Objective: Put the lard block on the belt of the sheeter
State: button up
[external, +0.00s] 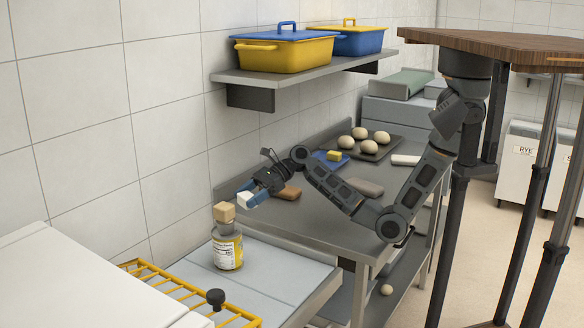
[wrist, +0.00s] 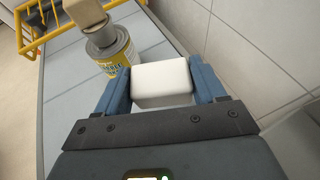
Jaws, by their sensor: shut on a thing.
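My gripper (external: 246,200) is shut on the white lard block (wrist: 162,82), which sits between its two blue fingers in the wrist view. In the external view the lard block (external: 244,198) shows as a small white piece at the gripper's tip, held in the air near the left end of the steel table. The sheeter's grey belt (external: 285,268) lies at the lower left, below and in front of the gripper; it also shows in the wrist view (wrist: 68,85).
A yellow-labelled jar (external: 228,248) with a tan block (external: 224,212) on top stands on the belt, close to the gripper. The sheeter's yellow guard (external: 175,280) is beyond it. The tiled wall is close behind; a shelf (external: 300,72) holds tubs. The belt right of the jar is clear.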

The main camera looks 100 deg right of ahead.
jog(key=s+a+n+g+y, duration=0.2)
jog(key=a+n+g+y, duration=0.15)
jog(key=a, duration=1.95)
jog(key=p, duration=0.1)
send_over(260, 306)
jog(key=shift+n+t+y, duration=0.25)
jog(key=shift+n+y, duration=0.1)
jog(key=shift+n, duration=0.1)
notch_tip(260, 306, down, 7)
jog(key=shift+f, duration=2.2)
jog(key=shift+f, duration=0.15)
jog(key=o, duration=1.1)
jog(key=shift+c, duration=0.2)
jog(key=v, duration=1.2)
